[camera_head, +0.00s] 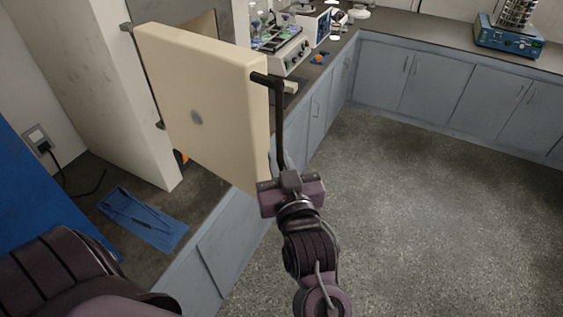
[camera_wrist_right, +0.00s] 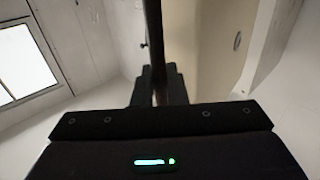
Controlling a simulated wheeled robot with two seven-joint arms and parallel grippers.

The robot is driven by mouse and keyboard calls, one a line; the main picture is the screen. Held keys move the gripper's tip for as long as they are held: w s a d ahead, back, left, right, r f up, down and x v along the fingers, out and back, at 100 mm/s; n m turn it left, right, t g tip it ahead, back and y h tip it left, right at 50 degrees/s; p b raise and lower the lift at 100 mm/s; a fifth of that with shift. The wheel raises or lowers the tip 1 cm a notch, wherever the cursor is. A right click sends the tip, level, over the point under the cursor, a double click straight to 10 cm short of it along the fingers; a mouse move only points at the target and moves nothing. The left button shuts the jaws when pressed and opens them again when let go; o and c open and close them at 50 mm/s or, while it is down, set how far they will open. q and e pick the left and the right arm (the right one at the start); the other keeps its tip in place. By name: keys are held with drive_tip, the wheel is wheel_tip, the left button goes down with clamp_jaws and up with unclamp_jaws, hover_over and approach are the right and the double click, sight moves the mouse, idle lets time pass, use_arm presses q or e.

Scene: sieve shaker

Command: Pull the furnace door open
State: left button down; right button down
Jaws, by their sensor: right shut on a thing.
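A dark bar handle (camera_head: 279,120) runs along the door's free edge. My right gripper (camera_head: 290,178) is at the lower end of this handle and shut on it. In the right wrist view the handle (camera_wrist_right: 154,50) rises from between the fingers of my right gripper (camera_wrist_right: 157,88), with the door (camera_wrist_right: 195,50) beside it. My left gripper is not in view; only part of my left arm shows at the lower left.
A blue tray (camera_head: 143,218) with thin tools lies on the dark counter near the furnace. Lab devices and glassware (camera_head: 285,45) stand behind the door. A blue sieve shaker (camera_head: 508,38) is at the far right. The speckled floor (camera_head: 410,210) is clear.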

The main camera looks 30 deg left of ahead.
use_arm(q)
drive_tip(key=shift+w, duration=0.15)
use_arm(e)
drive_tip(key=shift+r, duration=0.15)
